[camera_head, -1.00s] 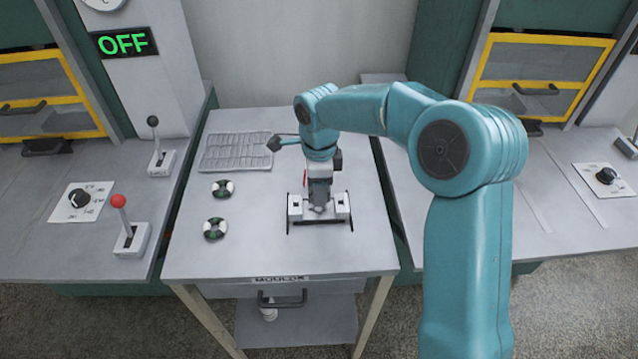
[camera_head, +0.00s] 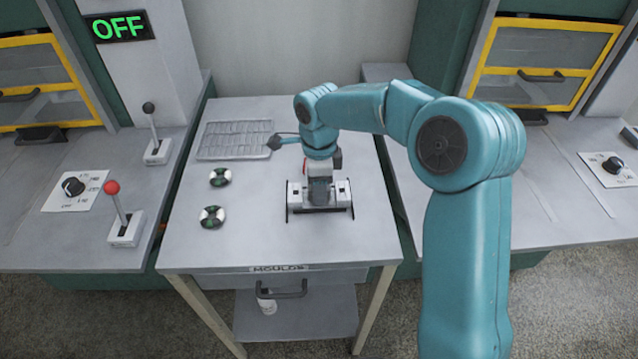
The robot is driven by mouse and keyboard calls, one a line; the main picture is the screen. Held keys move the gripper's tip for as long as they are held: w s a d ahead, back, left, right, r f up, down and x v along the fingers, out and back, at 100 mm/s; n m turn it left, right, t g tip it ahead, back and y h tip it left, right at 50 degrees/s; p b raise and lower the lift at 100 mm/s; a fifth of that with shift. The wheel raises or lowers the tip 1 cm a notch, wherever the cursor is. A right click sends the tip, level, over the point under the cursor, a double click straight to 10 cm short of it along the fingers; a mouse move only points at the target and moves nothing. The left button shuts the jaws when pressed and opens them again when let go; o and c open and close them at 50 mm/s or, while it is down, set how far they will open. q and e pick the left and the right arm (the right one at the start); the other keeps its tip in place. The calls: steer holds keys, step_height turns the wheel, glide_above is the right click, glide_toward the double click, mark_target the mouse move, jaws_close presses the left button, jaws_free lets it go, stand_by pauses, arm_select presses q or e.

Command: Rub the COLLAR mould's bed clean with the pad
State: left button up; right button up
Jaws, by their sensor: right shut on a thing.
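My right gripper (camera_head: 320,208) is low over the middle of the grey table, pointing down. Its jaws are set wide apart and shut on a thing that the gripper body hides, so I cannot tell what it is. Two small round dark pieces with white and green parts, a far one (camera_head: 220,177) and a near one (camera_head: 212,217), lie on the table left of the gripper. I cannot read a COLLAR name on either. No pad can be made out. My left gripper is not in view.
The left bench bears a red-knobbed lever (camera_head: 118,215), a black-knobbed lever (camera_head: 153,135) and a dial (camera_head: 73,187). An OFF sign (camera_head: 118,27) hangs above.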

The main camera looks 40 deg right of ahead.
steer(key=shift+f+b, duration=0.35)
steer(key=shift+f, duration=0.1)
steer(key=shift+s+a, duration=0.1)
steer(key=shift+s+a+r+b, duration=0.1)
steer(key=shift+s+a+b, duration=0.25)
steer(key=shift+a, duration=0.1)
steer(key=shift+w+d+r+p, duration=0.1)
steer(key=shift+w+d+p, duration=0.05)
steer(key=shift+w+p, duration=0.15)
steer(key=shift+w+d+p, duration=0.5)
steer(key=shift+w+d, duration=0.1)
steer(key=shift+w, duration=0.3)
steer(key=shift+s+a+f+b, duration=0.3)
steer(key=shift+s+b, duration=0.15)
steer(key=shift+b, duration=0.1)
steer(key=shift+s+a+b, duration=0.45)
steer(key=shift+s, duration=0.35)
steer(key=shift+s, duration=0.1)
